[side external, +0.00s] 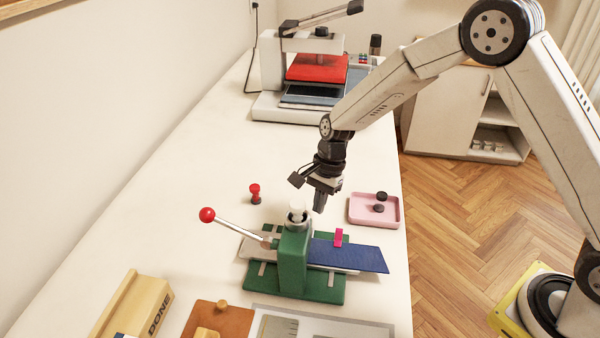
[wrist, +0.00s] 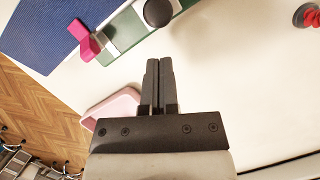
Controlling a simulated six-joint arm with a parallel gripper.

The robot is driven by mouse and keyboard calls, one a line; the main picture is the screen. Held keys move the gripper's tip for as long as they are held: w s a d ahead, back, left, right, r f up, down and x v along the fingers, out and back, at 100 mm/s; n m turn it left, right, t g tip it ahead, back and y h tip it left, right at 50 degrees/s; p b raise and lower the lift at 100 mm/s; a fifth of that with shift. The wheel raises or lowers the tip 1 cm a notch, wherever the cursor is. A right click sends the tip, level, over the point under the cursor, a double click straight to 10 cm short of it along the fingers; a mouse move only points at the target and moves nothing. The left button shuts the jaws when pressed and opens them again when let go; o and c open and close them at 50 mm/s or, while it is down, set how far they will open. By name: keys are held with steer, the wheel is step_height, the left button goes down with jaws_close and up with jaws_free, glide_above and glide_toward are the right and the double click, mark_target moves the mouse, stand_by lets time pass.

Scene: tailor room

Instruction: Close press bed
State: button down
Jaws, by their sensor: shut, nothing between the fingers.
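The heat press (side external: 265,110) stands at the far end of the table. Its red upper plate (side external: 316,68) sits raised above a dark lower bed (side external: 312,95), which appears to jut forward. A green hand press (side external: 293,262) stands nearer, its red-knobbed lever (side external: 207,215) out to the left. Blue cloth (side external: 350,255) with a pink clip (side external: 338,238) lies at its right; both cloth (wrist: 50,30) and clip (wrist: 84,42) show in the wrist view. My gripper (side external: 319,208) is shut and empty, pointing down just behind the green press. Its fingers (wrist: 158,62) are together in the wrist view.
A pink tray (side external: 364,220) with dark round pieces lies right of my gripper. A small red-topped piece (side external: 255,194) stands to the left. A wooden DONE box (side external: 133,303) and an orange-brown board (side external: 215,322) are in front. The table between the two presses is mostly clear.

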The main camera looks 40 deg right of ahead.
steer(key=shift+w+d+r, duration=0.2)
steer(key=shift+d+r, duration=0.15)
steer(key=shift+d, duration=0.15)
steer(key=shift+w+d+r, duration=0.15)
steer(key=shift+d+r, duration=0.15)
steer(key=shift+d, duration=0.2)
steer(key=v, duration=0.9)
steer(key=c, duration=1.2)
jaws_free()
steer(key=o, duration=0.3)
steer(key=shift+s+a, duration=0.1)
steer(key=shift+a, duration=0.05)
steer(key=o, duration=0.5)
steer(key=shift+s+a+f+m+y, duration=0.15)
steer(key=shift+s+a+f+m, duration=0.1)
steer(key=shift+a+f, duration=0.15)
steer(key=shift+s+a+f+m+y, duration=0.15)
steer(key=shift+a+f+m, duration=0.1)
steer(key=shift+a, duration=0.3)
steer(key=shift+s+a+f+m+t+y, duration=0.15)
steer(key=shift+s+a+f+m, duration=0.25)
steer(key=shift+a+f, duration=0.95)
steer(key=shift+s+a+f+m+t+y, duration=0.15)
steer(key=shift+a+f+m, duration=0.5)
steer(key=shift+f, duration=1.2)
steer(key=shift+s+a+f+m+t, duration=0.2)
steer(key=shift+s+a+f+m, duration=0.1)
steer(key=shift+a+f, duration=1.1)
steer(key=shift+d+f, duration=0.2)
